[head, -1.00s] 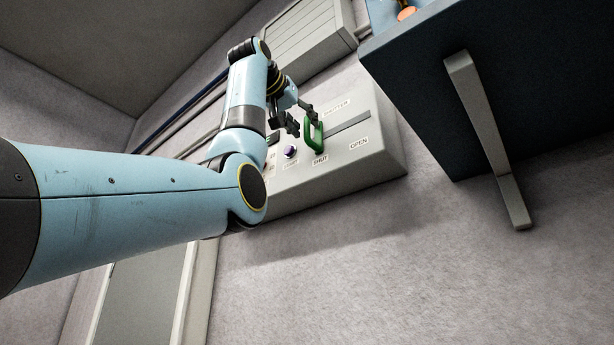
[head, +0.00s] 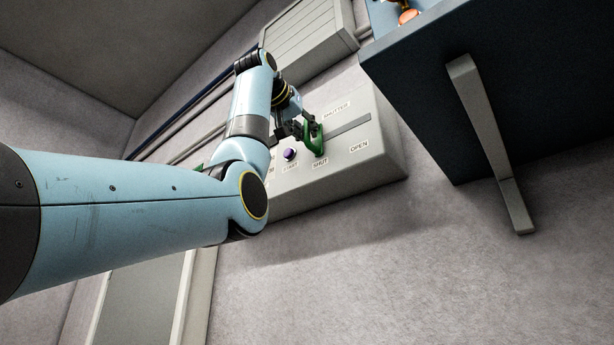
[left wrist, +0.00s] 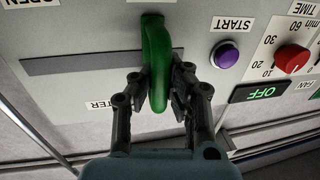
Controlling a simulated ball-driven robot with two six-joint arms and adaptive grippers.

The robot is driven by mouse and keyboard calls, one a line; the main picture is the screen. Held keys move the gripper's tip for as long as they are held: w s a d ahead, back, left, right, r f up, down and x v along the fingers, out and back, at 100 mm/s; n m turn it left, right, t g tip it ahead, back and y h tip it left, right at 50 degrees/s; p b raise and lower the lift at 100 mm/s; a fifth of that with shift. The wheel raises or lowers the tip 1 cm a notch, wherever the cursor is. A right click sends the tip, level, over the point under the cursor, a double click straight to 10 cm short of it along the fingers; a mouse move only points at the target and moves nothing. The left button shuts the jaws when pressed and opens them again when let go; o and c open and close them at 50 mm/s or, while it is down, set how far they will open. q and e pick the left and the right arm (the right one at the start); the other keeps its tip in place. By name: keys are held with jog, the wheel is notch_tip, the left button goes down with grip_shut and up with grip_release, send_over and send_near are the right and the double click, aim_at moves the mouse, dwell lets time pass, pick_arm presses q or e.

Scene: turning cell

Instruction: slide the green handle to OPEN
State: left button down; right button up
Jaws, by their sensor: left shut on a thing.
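The green handle (head: 316,140) stands at the SHUT end of a dark slot (head: 348,127) on the sloping grey panel (head: 375,155). The OPEN label (head: 359,147) is at the slot's other end, to the right in the head view. My left gripper (head: 306,131) is shut on the handle. In the left wrist view the two fingers of my left gripper (left wrist: 158,97) hold the green handle (left wrist: 155,48) from both sides, and the slot (left wrist: 80,61) runs away to the left. My right gripper is not in view.
A purple START button (head: 289,154) sits just left of the handle. A dark blue table (head: 430,90) with a grey leg stands to the right.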

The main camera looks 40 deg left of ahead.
pick_arm(q)
jog(key=shift+w+f, duration=0.1)
jog(key=shift+w, duration=0.1)
jog(key=shift+d, duration=0.2)
jog(key=d, duration=0.3)
jog(key=d+b, duration=0.1)
jog(key=d, duration=0.7)
jog(key=shift+s+f, duration=0.1)
jog(key=shift+s, duration=0.3)
jog(key=shift+a, duration=0.15)
jog(key=c, duration=1.3)
grip_release()
jog(key=shift+s+d+r, duration=0.2)
jog(key=shift+s+d, duration=0.1)
jog(key=shift+s, duration=0.2)
jog(key=shift+o, duration=0.3)
jog(key=shift+w+a, duration=0.15)
jog(key=shift+w, duration=0.15)
jog(key=s+d, duration=0.1)
jog(key=s, duration=1.1)
jog(key=shift+d, duration=0.25)
jog(key=shift+f, duration=0.1)
